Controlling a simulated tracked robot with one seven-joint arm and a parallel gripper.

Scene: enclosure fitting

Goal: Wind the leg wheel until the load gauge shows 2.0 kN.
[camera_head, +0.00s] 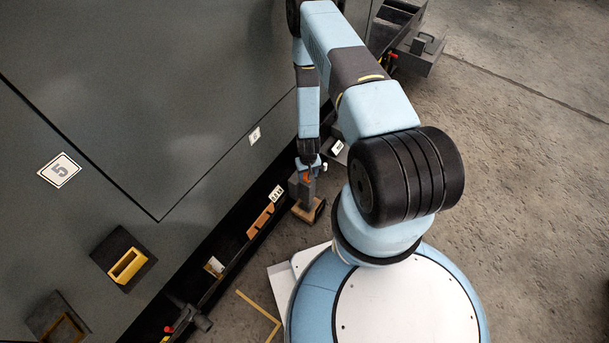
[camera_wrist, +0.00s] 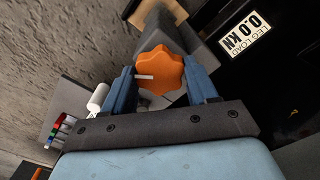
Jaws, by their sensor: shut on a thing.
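The orange lobed leg wheel (camera_wrist: 160,72) sits at the end of a grey leg housing (camera_wrist: 190,42), with a white pointer mark on its face aimed left in the wrist view. My gripper (camera_wrist: 163,80) has its two blue fingers shut on the wheel, one on each side. In the head view my gripper (camera_head: 308,164) reaches down to the wheel (camera_head: 306,179) beside the enclosure wall. The load gauge (camera_wrist: 245,31) is a white label that appears turned around and reads LEG LOAD 0.0 kN. It also shows small in the head view (camera_head: 277,193).
The leg stands over a wooden block (camera_head: 310,212) on the concrete floor. The grey enclosure wall (camera_head: 200,110) runs along the left, with a yellow-framed slot (camera_head: 127,264). A tray with coloured pens (camera_wrist: 60,128) and a white cylinder (camera_wrist: 97,97) lie left of my gripper. Floor at right is open.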

